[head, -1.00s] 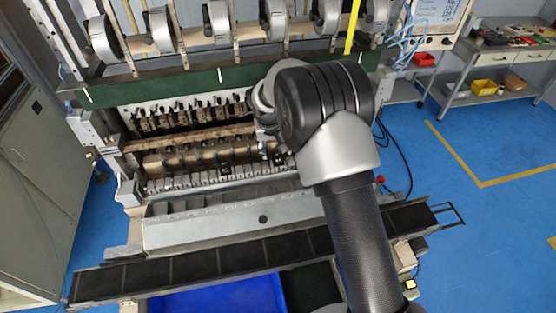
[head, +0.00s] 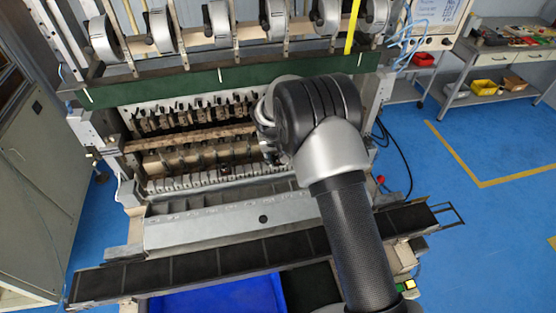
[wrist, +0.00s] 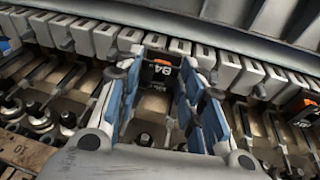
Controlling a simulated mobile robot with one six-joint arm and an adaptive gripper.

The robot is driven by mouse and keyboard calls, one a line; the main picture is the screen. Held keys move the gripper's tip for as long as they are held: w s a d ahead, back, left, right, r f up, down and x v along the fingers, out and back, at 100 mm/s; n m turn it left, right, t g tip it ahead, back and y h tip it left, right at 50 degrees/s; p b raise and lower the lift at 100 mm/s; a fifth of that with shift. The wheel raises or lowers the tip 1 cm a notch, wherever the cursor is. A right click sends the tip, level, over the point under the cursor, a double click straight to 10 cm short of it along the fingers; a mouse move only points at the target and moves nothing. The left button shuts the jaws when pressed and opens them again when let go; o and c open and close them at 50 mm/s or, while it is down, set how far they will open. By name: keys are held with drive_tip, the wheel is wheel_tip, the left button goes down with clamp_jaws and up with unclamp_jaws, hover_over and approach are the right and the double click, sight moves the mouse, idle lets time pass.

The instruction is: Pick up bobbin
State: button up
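In the wrist view, a small dark bobbin (wrist: 160,70) with an orange edge and a label that looks like "84" sits in the row of the winder. My gripper (wrist: 163,64) has its two blue-padded fingers spread, one on each side of this bobbin. A narrow gap seems to show between fingers and bobbin; contact is hard to judge. In the head view, my gripper (head: 268,152) is at the winder's lower row, mostly hidden behind my wrist. The bobbin between the fingers is not clear there.
A second orange-and-black piece (wrist: 302,112) sits farther right in the row. Pale blocks (wrist: 84,36) line the row closely, beside metal spindles (wrist: 38,113). Below the winder are a long dark rail (head: 170,265) and a blue bin (head: 225,296).

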sight(278, 160)
drive_tip(key=shift+c, duration=1.2)
drive_tip(key=shift+r, duration=0.4)
drive_tip(key=shift+c, duration=0.3)
drive_tip(key=v, duration=0.2)
drive_tip(key=shift+s+d+r, duration=0.15)
drive_tip(key=shift+d+r, duration=0.05)
drive_tip(key=shift+r, duration=0.2)
drive_tip(key=s+d+b, duration=0.3)
drive_tip(key=s, duration=1.3)
drive_tip(key=shift+s+d, duration=0.2)
drive_tip(key=shift+s, duration=0.2)
drive_tip(key=shift+c, duration=0.2)
